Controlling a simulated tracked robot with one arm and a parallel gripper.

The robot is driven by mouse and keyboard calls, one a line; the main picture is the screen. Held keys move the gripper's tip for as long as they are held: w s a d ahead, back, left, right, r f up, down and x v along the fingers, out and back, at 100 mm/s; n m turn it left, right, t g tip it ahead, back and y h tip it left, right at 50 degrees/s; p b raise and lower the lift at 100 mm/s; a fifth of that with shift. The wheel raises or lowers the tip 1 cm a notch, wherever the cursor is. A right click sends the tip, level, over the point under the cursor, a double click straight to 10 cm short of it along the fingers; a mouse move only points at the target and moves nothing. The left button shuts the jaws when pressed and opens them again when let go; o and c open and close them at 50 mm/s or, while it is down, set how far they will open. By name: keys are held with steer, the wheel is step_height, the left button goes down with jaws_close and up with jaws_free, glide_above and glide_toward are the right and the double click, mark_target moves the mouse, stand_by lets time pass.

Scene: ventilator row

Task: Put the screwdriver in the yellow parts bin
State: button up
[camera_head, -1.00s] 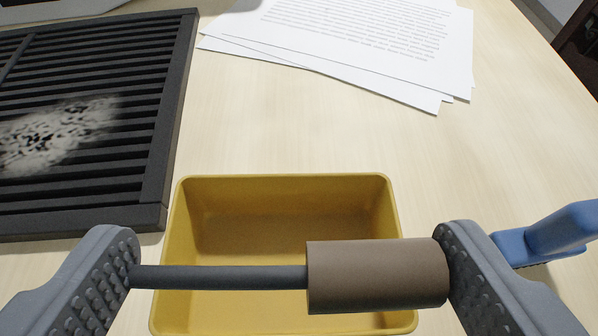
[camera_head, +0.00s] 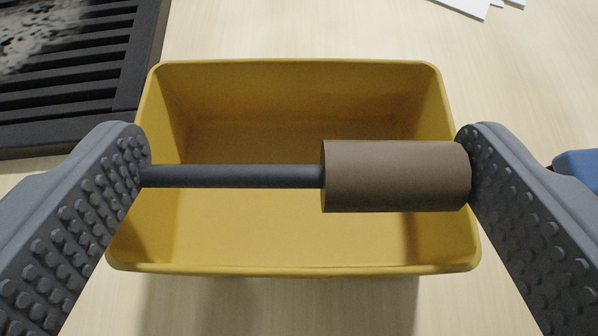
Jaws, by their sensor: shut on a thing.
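The screwdriver (camera_head: 396,177) has a brown cylindrical handle on the right and a dark grey shaft on the left. My gripper (camera_head: 305,177) is shut on it end to end, with the left finger at the shaft tip and the right finger at the handle's end. The screwdriver lies level across the picture, over the opening of the yellow parts bin (camera_head: 295,268). The bin's visible inside is empty. The screwdriver hides part of its floor, and the fingers overlap its left and right sides in the picture. The exact height above the rim is hard to tell.
A black slatted grille (camera_head: 70,75) with a pale dusty patch lies at the upper left, close to the bin. White paper sheets (camera_head: 475,5) show at the top right. A blue object (camera_head: 577,167) is partly visible at the right edge.

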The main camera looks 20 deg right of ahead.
steer(key=shift+f, duration=0.35)
steer(key=o, duration=0.8)
steer(key=shift+c, duration=0.2)
steer(key=shift+r, duration=0.15)
steer(key=shift+r, duration=0.4)
steer(key=p+v, duration=0.2)
steer(key=v, duration=1)
steer(key=shift+r, duration=0.1)
steer(key=shift+r, duration=0.1)
